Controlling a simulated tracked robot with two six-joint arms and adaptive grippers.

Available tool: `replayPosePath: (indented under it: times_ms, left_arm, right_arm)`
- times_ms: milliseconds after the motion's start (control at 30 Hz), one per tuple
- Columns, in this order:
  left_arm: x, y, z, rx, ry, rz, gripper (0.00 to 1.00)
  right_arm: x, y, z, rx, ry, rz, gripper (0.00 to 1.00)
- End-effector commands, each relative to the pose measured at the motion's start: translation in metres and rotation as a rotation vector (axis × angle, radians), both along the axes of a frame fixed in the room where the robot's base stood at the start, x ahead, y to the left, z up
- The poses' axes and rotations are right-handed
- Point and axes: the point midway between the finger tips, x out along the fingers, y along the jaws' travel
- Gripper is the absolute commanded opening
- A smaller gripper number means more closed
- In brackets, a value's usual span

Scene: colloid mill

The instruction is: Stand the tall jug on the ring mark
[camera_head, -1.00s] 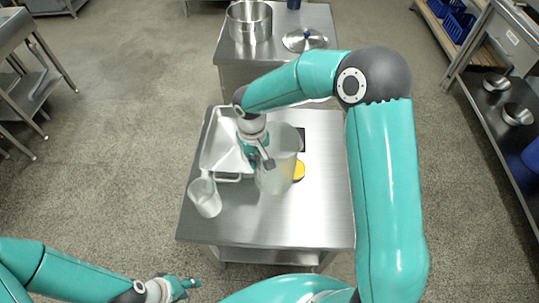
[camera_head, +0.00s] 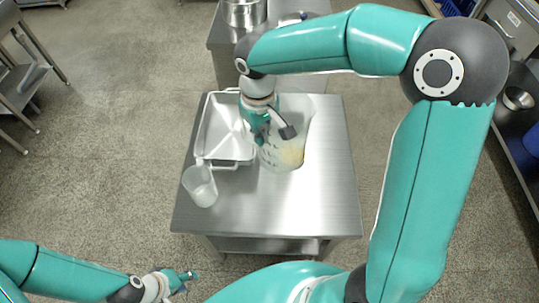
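The tall jug (camera_head: 298,115) is clear and stands at the middle of the steel table, tilted slightly in the picture by perspective. My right gripper (camera_head: 275,136) is at its left side, with a dark finger overlapping the jug wall, and seems closed on it. I cannot tell whether the jug's base touches the table. A pale yellow patch (camera_head: 291,153) shows through the jug's lower part. No ring mark is visible; the jug and gripper hide part of the tabletop. My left gripper (camera_head: 188,279) is off the table's front left, away from the jug; its opening is unclear.
The steel table (camera_head: 325,195) is bare at front and right. A steel pot (camera_head: 243,12) stands on the table behind.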

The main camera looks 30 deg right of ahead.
Motion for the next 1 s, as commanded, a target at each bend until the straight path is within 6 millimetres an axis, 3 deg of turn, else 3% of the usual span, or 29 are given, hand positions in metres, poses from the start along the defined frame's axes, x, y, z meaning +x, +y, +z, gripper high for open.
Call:
replayPosePath:
  times_ms: [33, 200, 367, 467, 800, 1000]
  left_arm:
    - [0.000, 0.000, -0.013, 0.000, 0.000, 0.000, 0.40]
    - [0.000, 0.000, -0.025, 0.000, 0.000, 0.000, 0.40]
    - [0.000, 0.000, -0.028, 0.000, 0.000, 0.000, 0.40]
    - [0.000, 0.000, -0.030, 0.000, 0.000, 0.000, 0.40]
    - [0.000, 0.000, -0.038, 0.000, -0.001, 0.000, 0.40]
    - [0.000, 0.000, -0.042, 0.000, 0.000, 0.000, 0.40]
  right_arm:
    - [-0.009, -0.001, 0.004, 0.002, -0.006, 0.021, 0.00]
    - [-0.035, -0.003, 0.027, 0.007, -0.001, 0.085, 0.00]
    - [-0.046, -0.004, 0.027, 0.009, 0.007, 0.110, 0.00]
    - [-0.047, -0.005, 0.012, 0.008, 0.010, 0.113, 0.00]
    - [-0.047, -0.005, -0.078, 0.009, 0.013, 0.112, 0.00]
    - [-0.046, -0.005, -0.114, 0.010, 0.009, 0.111, 0.00]
